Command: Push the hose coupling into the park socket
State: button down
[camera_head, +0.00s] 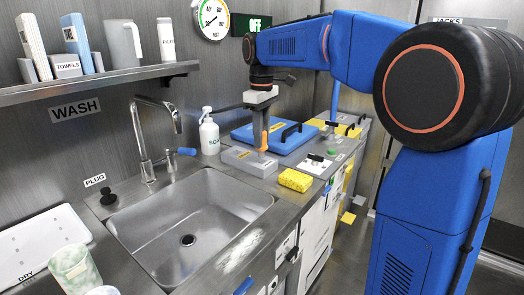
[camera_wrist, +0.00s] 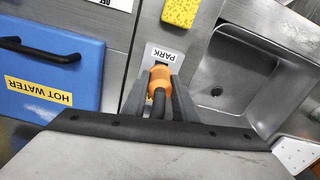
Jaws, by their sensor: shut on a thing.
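My gripper (camera_wrist: 160,90) is shut on the orange hose coupling (camera_wrist: 161,78), with a finger on each side and dark hose behind it. In the head view my gripper (camera_head: 264,146) points down at the grey park block (camera_head: 247,162) beside the sink, and a bit of the orange coupling (camera_head: 265,138) shows. The white PARK label (camera_wrist: 166,54) lies just beyond the coupling's front end in the wrist view. The socket opening is hidden behind the coupling and fingers. I cannot tell whether the coupling is in it or just above it.
The sink (camera_head: 190,232) and tap (camera_head: 150,130) are left of the block. A yellow sponge (camera_head: 295,180) lies in front, a soap bottle (camera_head: 208,132) stands behind. A blue hot-water lid (camera_head: 272,137) with a dark handle is to the right. A shelf (camera_head: 90,83) hangs above.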

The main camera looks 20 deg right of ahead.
jog(key=shift+f, duration=2.15)
jog(key=shift+f, duration=0.1)
jog(key=c, duration=1.4)
grip_release()
jog(key=shift+c, duration=0.2)
notch_tip(320, 180, up, 12)
jog(key=shift+r, duration=0.15)
jog(key=s+d+f+m+t, duration=0.1)
jog(key=s+d+f+m, duration=0.1)
jog(key=s+f, duration=0.6)
jog(key=s+d+f+m+t, duration=0.2)
jog(key=s+f+m, duration=0.2)
jog(key=s+f, duration=0.4)
jog(key=s+d+f+m+t, duration=0.1)
jog(key=s+d+f+m, duration=0.2)
jog(key=s+f, duration=0.5)
jog(key=s, duration=0.9)
jog(key=shift+s+f+t, duration=0.15)
jog(key=shift+s+t, duration=0.05)
jog(key=shift+t, duration=0.2)
